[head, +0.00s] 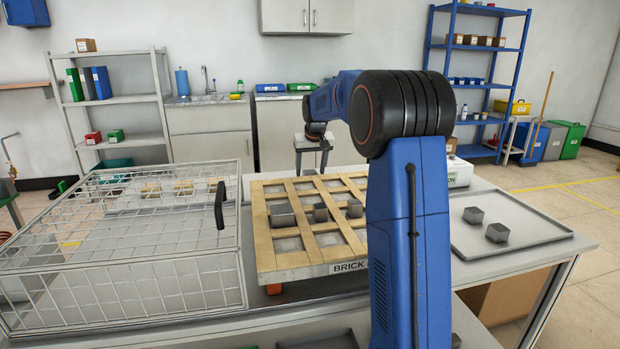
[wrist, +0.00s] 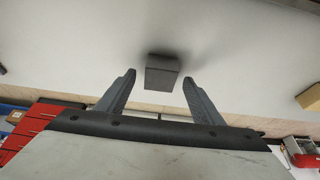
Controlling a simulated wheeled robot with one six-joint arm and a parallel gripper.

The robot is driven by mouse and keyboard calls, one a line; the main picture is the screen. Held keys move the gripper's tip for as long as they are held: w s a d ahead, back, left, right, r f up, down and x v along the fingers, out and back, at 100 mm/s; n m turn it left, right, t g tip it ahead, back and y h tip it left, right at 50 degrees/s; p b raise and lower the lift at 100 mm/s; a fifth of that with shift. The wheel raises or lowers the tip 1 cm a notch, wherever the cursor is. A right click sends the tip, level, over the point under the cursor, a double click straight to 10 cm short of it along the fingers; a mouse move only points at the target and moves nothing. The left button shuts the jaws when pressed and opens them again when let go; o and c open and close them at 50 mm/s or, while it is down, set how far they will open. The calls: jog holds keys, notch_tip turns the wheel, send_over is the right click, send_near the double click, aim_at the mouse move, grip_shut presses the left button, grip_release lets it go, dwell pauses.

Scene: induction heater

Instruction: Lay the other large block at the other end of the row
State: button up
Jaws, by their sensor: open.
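A row of three grey blocks sits on the wooden lattice rack (head: 265,245) labelled "BRICK". The left one (head: 283,216) looks the largest; the middle block (head: 320,212) and right block (head: 354,209) look smaller. My gripper (head: 314,165) is at the rack's far edge in the head view, pointing down, its fingers apart. In the wrist view, the open gripper (wrist: 158,78) has a dark grey block (wrist: 163,76) between and just beyond its fingertips, with a gap on both sides. That block stands on a pale surface; the head view does not show it clearly.
A wire cage (head: 120,270) with a black handle (head: 220,205) stands close left of the rack, several tan pieces (head: 183,187) inside. My arm hides the rack's right end.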

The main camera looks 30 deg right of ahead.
jog(key=shift+w+f, duration=0.1)
jog(key=shift+f, duration=0.2)
jog(key=c, duration=1.4)
jog(key=shift+r, duration=0.1)
grip_shut()
